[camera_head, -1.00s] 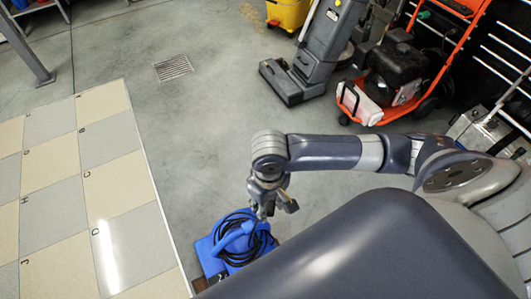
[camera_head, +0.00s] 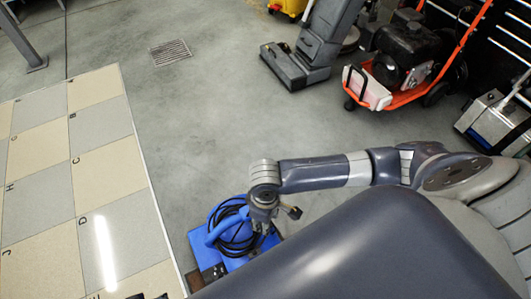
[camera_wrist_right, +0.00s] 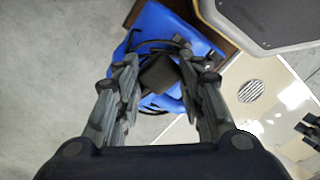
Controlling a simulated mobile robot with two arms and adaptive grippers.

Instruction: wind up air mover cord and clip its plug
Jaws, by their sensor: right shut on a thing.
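The blue air mover (camera_head: 201,249) stands on the floor at the lower middle of the head view, with its black cord (camera_head: 222,247) looped in a coil about its top. In the right wrist view the right gripper (camera_wrist_right: 160,78) is shut on a dark block, seemingly the plug (camera_wrist_right: 158,74), in front of the blue air mover (camera_wrist_right: 155,25) and black cord strands. I cannot make out a clip.
A tiled platform (camera_head: 103,165) with beige and grey squares lies to the left. A grey floor machine (camera_head: 296,68) and an orange-framed machine (camera_head: 405,95) stand at the back. Grey floor with a drain grate (camera_head: 170,52) is clear between.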

